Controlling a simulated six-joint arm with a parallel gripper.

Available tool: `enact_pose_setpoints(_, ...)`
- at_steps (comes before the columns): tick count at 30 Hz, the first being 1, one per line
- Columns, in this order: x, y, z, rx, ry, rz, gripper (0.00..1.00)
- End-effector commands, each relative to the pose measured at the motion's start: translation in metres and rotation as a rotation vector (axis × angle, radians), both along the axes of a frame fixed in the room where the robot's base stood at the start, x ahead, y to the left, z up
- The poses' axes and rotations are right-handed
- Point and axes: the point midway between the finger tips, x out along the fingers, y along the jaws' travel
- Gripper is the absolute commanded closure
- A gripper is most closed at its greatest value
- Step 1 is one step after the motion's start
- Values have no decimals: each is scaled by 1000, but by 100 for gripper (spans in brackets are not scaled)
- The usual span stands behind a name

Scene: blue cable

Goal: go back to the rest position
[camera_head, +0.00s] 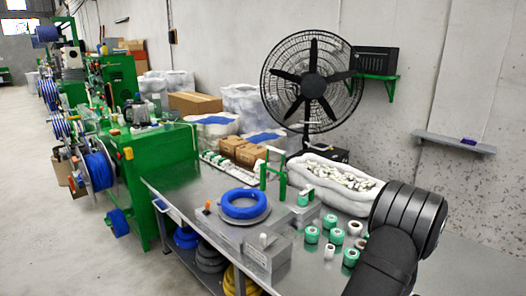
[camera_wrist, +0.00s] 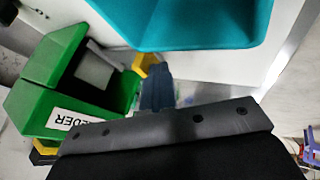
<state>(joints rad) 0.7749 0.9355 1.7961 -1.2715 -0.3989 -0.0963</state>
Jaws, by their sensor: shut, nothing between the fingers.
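The blue cable coil (camera_head: 243,204) lies on a round grey holder on the metal workbench (camera_head: 185,165) in the head view. My arm enters at the lower right of the head view, and its gripper end is not visible there. In the wrist view my gripper (camera_wrist: 157,88) shows as dark fingers held together in front of the grey mount. It is shut and empty. No blue cable shows in the wrist view.
The wrist view shows a green bin (camera_wrist: 95,75) with a white label and a teal tray (camera_wrist: 180,25). Green and white tape rolls (camera_head: 330,221) stand near my arm in the head view. A black fan (camera_head: 312,85) stands behind the bench.

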Motion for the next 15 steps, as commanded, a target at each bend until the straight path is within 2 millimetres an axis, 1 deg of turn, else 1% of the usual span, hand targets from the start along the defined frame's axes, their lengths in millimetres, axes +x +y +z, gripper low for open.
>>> enact_pose_setpoints(2,-2,1,1,-1,-1,-1,100)
enact_pose_setpoints(5,-9,9,1,0,-1,-1,100)
enact_pose_setpoints(10,-29,29,1,3,3,-1,100)
enact_pose_setpoints(15,-44,29,23,-1,-1,0,100)
